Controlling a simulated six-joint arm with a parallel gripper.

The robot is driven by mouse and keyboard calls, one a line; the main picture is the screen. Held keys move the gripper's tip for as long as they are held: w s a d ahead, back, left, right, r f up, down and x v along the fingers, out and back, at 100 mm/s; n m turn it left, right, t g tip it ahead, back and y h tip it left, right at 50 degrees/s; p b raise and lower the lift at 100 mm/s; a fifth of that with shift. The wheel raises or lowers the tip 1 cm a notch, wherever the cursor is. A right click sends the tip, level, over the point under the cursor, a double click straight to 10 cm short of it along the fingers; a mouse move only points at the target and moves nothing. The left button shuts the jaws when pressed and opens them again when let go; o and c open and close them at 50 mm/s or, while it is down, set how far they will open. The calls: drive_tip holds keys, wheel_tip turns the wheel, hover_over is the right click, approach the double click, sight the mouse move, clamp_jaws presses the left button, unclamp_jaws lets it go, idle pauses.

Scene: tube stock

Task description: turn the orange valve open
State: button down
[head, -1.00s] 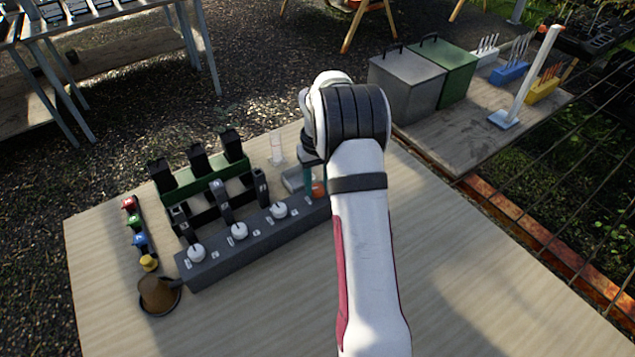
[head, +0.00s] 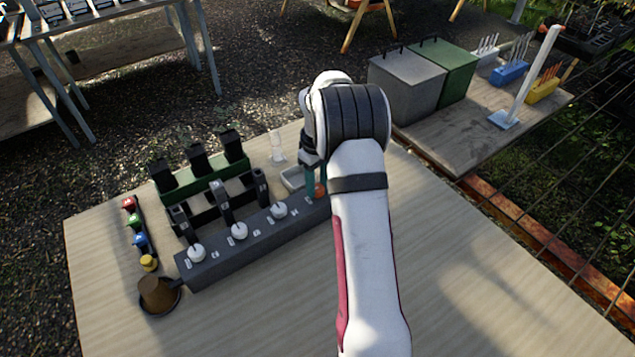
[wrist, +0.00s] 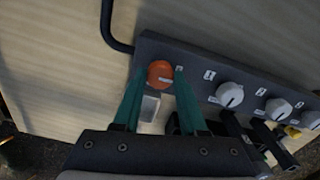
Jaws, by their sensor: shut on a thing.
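The orange valve (wrist: 160,73) is a round knob with a pale mark, at the end of a dark grey block (wrist: 200,66). In the wrist view it sits between the two green fingertips of my gripper (wrist: 158,78), which is shut on it. In the head view the orange valve (head: 320,190) shows partly beside my gripper (head: 316,180), at the block's right end, and my arm hides the area to its right. Several white knobs, such as one in the wrist view (wrist: 229,94), line the same block, with small labels between them.
Black holders and a green rack (head: 190,180) stand behind the block. A clear cylinder (head: 277,148) and a small pale tray (head: 292,180) are close to my gripper. The table's front is clear.

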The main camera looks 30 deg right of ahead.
sight(317, 187)
drive_tip(key=shift+w, duration=0.1)
drive_tip(key=shift+c, duration=2.2)
unclamp_jaws()
wheel_tip(317, 187, up, 16)
drive_tip(key=shift+f, duration=0.1)
drive_tip(key=s+a+r+m+y, duration=0.1)
drive_tip(key=s+a+m, duration=0.2)
drive_tip(key=s+a, duration=0.65)
drive_tip(key=s+a+r+m, duration=0.2)
drive_tip(key=s+a, duration=0.7)
drive_tip(key=a, duration=0.2)
drive_tip(key=s+a+f+m, duration=0.1)
drive_tip(key=s+a+f, duration=0.1)
drive_tip(key=s, duration=0.3)
drive_tip(key=s+a+f+m, duration=0.2)
drive_tip(key=s+f, duration=0.1)
drive_tip(key=s, duration=0.3)
drive_tip(key=shift+s+a+f+y, duration=0.2)
drive_tip(key=shift+a+f+y, duration=0.1)
drive_tip(key=shift+y, duration=0.1)
